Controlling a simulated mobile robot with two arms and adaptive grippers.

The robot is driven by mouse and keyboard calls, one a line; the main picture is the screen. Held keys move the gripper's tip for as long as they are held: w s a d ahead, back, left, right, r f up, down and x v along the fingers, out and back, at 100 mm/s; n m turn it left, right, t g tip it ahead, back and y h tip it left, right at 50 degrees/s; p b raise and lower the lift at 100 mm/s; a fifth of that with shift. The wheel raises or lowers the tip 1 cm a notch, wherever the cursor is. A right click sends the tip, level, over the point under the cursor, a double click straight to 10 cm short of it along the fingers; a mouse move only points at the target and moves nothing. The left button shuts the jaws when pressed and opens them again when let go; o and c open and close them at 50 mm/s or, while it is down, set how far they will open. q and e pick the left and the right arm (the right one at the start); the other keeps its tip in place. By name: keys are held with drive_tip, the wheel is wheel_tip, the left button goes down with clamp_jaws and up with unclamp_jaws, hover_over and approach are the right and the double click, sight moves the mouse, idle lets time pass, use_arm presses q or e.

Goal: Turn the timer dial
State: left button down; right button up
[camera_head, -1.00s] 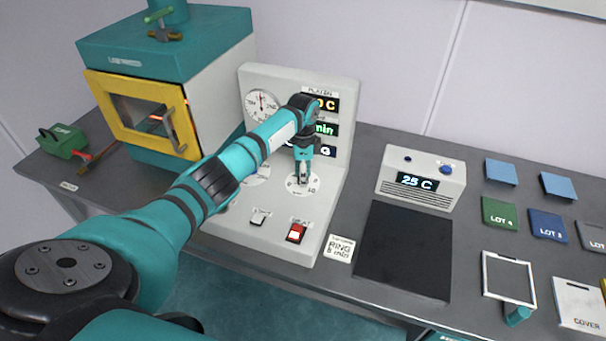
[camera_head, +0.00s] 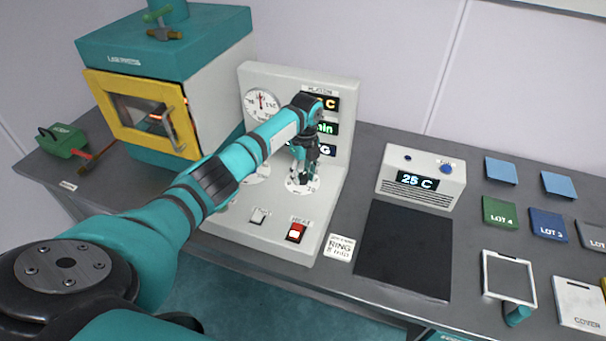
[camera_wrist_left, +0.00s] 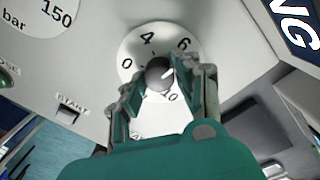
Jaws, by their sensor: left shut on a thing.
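The timer dial is a dark round knob (camera_wrist_left: 157,72) with a white pointer line, on a white numbered disc (camera_wrist_left: 130,55). In the left wrist view the pointer line aims up and right, toward the 6 side. The disc also shows in the head view (camera_head: 290,188) on the sloped lower part of the control panel. My left gripper (camera_head: 303,178) points down over it. In the left wrist view its fingers (camera_wrist_left: 163,85) are shut on the knob, one on each side, and hide part of the scale. My right gripper is in neither view.
The grey control panel (camera_head: 347,110) rises behind the dial with a gauge and displays, partly hidden by my arm. A red-and-white switch (camera_head: 296,232) and a start button (camera_head: 259,215) sit in front. A press (camera_head: 215,85) stands left, a cooler box (camera_head: 425,165) right.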

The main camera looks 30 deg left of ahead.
sight(304, 176)
use_arm(q)
drive_tip(key=m, duration=0.5)
drive_tip(key=shift+r, duration=0.1)
drive_tip(key=m, duration=0.5)
drive_tip(key=shift+b, duration=0.35)
drive_tip(key=c, duration=1)
unclamp_jaws()
drive_tip(key=shift+o, duration=0.2)
wheel_tip(304, 176, up, 12)
drive_tip(key=shift+d, duration=0.2)
